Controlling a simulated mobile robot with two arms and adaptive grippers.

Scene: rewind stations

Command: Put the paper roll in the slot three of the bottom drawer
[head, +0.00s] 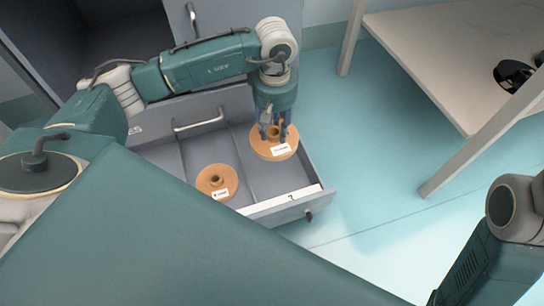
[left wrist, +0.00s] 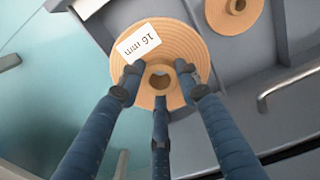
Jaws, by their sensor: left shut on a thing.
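An orange-tan paper roll (head: 262,149) with a white label hangs under my left gripper (head: 274,131), over the far right end of the open drawer (head: 325,199). In the left wrist view, the three dark fingers of the gripper (left wrist: 160,86) close around the raised hub of the roll (left wrist: 180,40), whose label reads "16 mm". Whether the roll touches the drawer floor cannot be told. A second, similar roll (head: 213,176) lies in the drawer, left of and nearer than the held one; it also shows in the left wrist view (left wrist: 228,22). My right gripper is out of view.
The grey cabinet has another handle (head: 198,120) behind the open drawer. Its front carries a white label strip (head: 285,200). A pale table (head: 450,50) with a dark round object (head: 513,75) stands at the right. Teal floor between is clear.

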